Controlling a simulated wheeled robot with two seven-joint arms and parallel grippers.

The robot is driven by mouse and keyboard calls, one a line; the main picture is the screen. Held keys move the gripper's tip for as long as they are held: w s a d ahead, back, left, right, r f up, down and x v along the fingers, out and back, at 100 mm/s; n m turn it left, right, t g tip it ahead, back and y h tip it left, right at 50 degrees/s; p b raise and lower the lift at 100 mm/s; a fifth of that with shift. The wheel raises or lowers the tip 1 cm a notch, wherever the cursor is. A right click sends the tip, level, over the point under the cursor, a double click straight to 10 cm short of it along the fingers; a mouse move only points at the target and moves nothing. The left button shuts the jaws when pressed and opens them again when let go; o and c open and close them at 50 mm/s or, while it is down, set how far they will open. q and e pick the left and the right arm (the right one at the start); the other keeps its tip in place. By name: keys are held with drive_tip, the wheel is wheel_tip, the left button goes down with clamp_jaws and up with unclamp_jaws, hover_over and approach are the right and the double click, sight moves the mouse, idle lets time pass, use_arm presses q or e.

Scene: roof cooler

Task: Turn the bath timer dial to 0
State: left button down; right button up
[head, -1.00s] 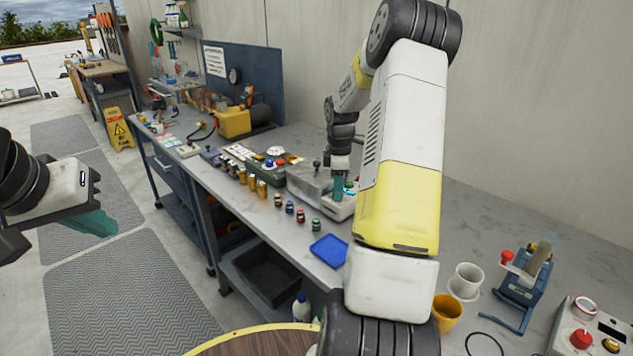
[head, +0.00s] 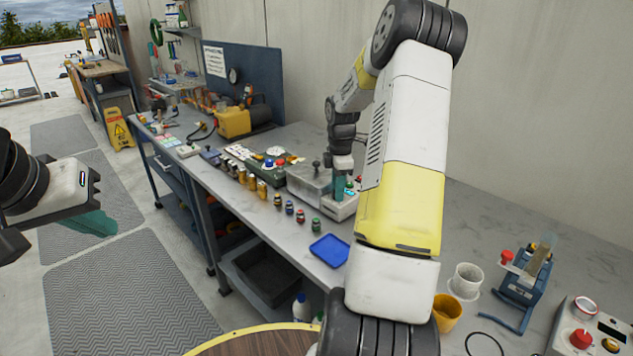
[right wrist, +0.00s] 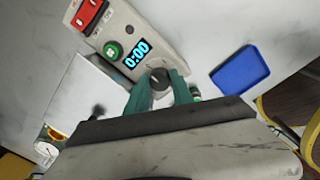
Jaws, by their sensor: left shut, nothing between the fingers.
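The bath timer (right wrist: 118,32) is a pale box with a lit display (right wrist: 137,54) that reads 0:00 in the right wrist view. Its dark dial (right wrist: 160,79) is between the two green fingers of my right gripper (right wrist: 161,86), which close on it from both sides. In the head view, my right gripper (head: 339,186) points down at the timer (head: 343,207), and its fingers hide the dial. My left gripper (head: 92,224) is shut and empty at the left, over the floor, away from the bench.
The timer has a green button (right wrist: 112,50) and a red switch (right wrist: 90,15). A metal bath (head: 306,182) stands just left of it. A blue tray (head: 329,250) and several small bottles (head: 289,207) are near the bench's front edge. Cups (head: 465,280) stand to the right.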

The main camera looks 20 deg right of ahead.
drive_tip(key=shift+o, duration=0.8)
wheel_tip(320, 180, up, 8)
drive_tip(key=shift+s+f, duration=0.1)
drive_tip(key=shift+f, duration=0.15)
drive_tip(key=shift+r, duration=0.2)
